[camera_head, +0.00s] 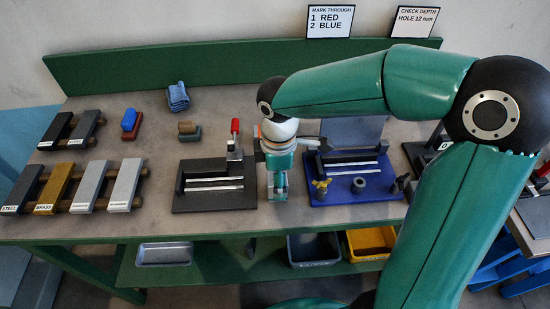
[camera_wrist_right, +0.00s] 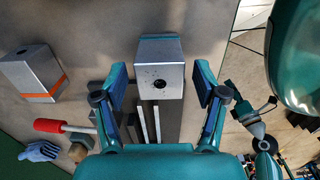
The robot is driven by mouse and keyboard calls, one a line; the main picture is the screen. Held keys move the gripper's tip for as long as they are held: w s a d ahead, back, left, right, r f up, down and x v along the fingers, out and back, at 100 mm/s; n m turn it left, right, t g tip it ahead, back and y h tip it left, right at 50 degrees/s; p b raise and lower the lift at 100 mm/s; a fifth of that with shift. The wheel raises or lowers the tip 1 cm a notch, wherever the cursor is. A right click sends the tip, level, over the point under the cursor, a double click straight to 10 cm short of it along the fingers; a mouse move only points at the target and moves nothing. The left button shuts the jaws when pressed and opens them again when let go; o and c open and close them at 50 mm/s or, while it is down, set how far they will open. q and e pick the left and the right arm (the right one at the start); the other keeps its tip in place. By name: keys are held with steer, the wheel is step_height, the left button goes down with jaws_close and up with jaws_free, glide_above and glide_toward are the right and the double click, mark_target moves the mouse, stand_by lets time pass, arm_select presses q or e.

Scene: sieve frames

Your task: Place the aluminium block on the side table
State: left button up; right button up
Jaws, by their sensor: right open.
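A light grey metal block (camera_wrist_right: 160,52) with a dark hole in its near face shows in the right wrist view; I take it for the aluminium block. My right gripper (camera_wrist_right: 162,88) is open, with one finger on each side of the block and a visible gap at both. In the head view my right gripper (camera_head: 277,188) points down at the workbench between the black fixture and the blue fixture, and mostly hides the block. A surface at the right edge may be the side table (camera_head: 538,213); my arm partly blocks that area. My left gripper is not in view.
A black fixture (camera_head: 190,202) with a red handle (camera_head: 235,127) stands left of the gripper; a blue fixture (camera_head: 385,191) stands right. A second grey block with an orange band (camera_wrist_right: 30,72) is nearby. Labelled bars (camera_head: 88,186) lie on a rack at left.

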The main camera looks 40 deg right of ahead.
step_height(320, 180, up, 8)
steer(key=shift+r, duration=0.1)
stand_by(0.5)
